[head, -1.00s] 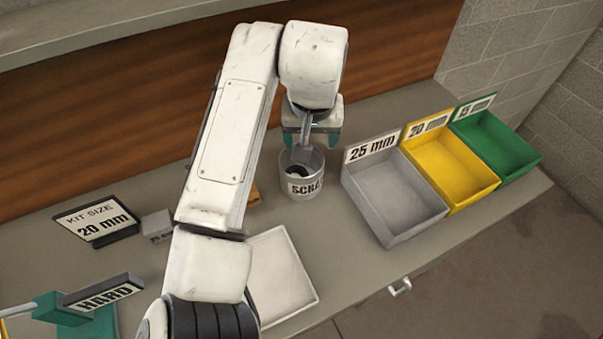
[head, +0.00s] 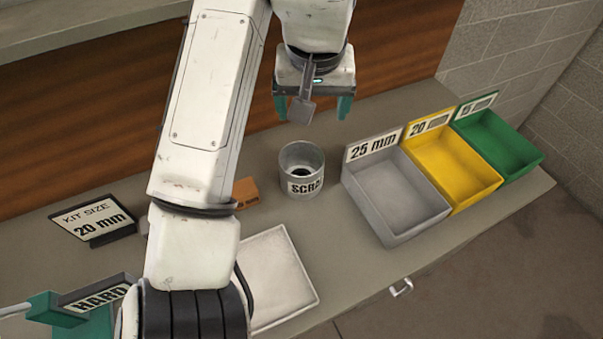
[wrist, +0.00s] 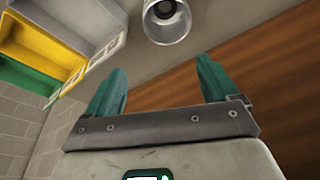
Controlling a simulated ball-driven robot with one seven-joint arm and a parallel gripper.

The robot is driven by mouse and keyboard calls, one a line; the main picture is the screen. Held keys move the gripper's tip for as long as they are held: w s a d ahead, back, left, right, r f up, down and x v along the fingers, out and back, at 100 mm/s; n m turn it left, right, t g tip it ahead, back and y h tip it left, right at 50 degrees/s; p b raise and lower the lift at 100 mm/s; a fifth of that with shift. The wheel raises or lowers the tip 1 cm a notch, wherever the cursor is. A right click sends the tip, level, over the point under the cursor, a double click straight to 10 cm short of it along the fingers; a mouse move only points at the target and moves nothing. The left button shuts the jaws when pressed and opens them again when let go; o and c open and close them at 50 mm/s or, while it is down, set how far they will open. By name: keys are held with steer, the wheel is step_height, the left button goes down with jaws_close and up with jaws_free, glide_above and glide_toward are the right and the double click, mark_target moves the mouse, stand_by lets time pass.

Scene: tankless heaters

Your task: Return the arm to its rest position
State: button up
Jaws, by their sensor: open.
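My gripper (head: 312,106) hangs above the bench in the head view, behind and above the scrap cup. Its two green fingers are spread apart with nothing between them. The fingers also show apart and empty in the wrist view (wrist: 160,90). The grey scrap cup (head: 302,183) stands upright on the bench, apart from the gripper, with something dark inside. It also shows at the top of the wrist view (wrist: 167,28). My arm crosses the left middle of the head view and hides part of the bench.
Grey (head: 396,200), yellow (head: 462,185) and green (head: 505,150) bins stand at the right. A white tray (head: 285,285) lies near the front edge. A kit size sign (head: 92,220), a hardness sign (head: 95,295) and an orange block (head: 245,193) are at the left.

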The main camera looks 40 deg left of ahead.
steer(key=shift+s+d+r, duration=0.15)
steer(key=shift+r, duration=0.55)
